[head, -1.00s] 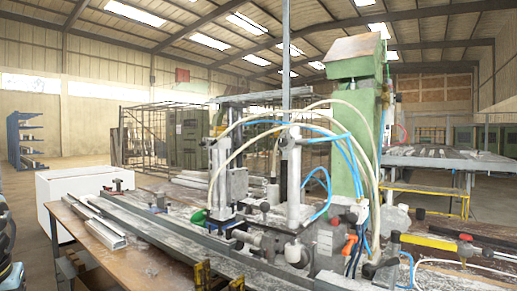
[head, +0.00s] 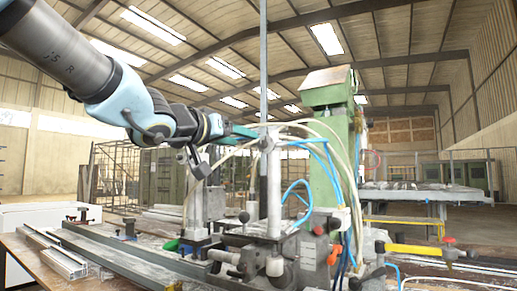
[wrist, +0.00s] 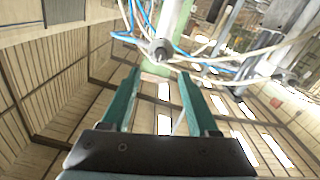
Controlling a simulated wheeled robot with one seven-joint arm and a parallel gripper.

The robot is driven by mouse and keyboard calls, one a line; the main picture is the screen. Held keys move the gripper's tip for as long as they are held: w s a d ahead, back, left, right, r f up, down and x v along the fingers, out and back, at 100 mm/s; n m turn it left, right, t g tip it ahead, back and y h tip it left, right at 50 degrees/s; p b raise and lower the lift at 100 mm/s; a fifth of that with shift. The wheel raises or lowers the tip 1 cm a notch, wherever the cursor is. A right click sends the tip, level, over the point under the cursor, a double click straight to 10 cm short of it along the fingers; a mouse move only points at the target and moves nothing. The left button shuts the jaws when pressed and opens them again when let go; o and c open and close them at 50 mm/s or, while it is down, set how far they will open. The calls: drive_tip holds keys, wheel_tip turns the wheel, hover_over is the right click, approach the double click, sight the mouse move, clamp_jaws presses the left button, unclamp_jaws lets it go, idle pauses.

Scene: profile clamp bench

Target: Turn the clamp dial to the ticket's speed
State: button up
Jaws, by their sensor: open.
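The clamp machine has a green column (head: 324,170) with a pale cylinder (head: 274,190) to its left, above the cluttered bench. My gripper (head: 256,134) reaches in from the upper left, level with the cylinder's top; whether it touches cannot be told. In the wrist view its two green fingers (wrist: 158,76) are apart with nothing held between them. A dark round end piece (wrist: 160,48) shows just beyond the fingertips, with hoses around it. I cannot make out a dial scale or a ticket in either view.
White and blue hoses (head: 325,150) loop around the cylinder and column, close to my gripper. Metal profiles (head: 55,253) lie on the bench at left. A yellow bar (head: 412,249) with a red knob is at right.

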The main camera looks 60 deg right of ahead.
sight(261, 144)
drive_tip(key=d, duration=0.9)
drive_tip(key=shift+w+d+p, duration=0.1)
drive_tip(key=shift+d+p, duration=0.15)
drive_tip(key=shift+p, duration=0.1)
clamp_jaws()
